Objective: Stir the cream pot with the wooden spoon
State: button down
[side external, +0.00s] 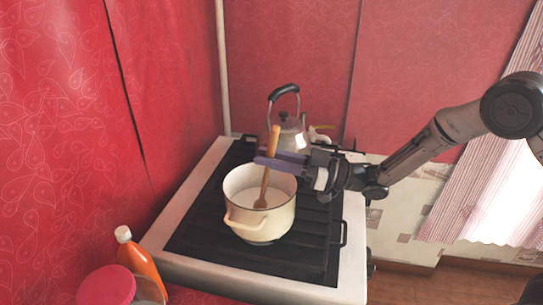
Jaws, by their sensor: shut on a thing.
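The cream pot (258,222) stands on the black stove grate in the side external view. The wooden spoon (266,185) stands tilted in it, with its handle leaning up and to the right and its lower end inside the pot. My gripper (268,160) reaches in from the right above the pot's rim. Its purple fingers are shut on the spoon's handle. Whether the spoon's tip touches the pot's bottom is not clear.
A kettle (289,133) with a dark handle stands behind the pot on the stove (180,272). An orange bottle (141,262) and a jar with a pink lid (106,287) are at the front left. Red walls close in the left and back. The grate right of the pot is free.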

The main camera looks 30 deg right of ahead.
jog(key=shift+r, duration=0.1)
notch_tip(320, 180, up, 11)
jog(key=s, duration=0.2)
jog(key=shift+d, duration=0.35)
dwell(0.9)
jog(key=shift+r, duration=0.15)
dwell(0.6)
jog(key=shift+s+r, duration=0.1)
jog(key=shift+r, duration=2.3)
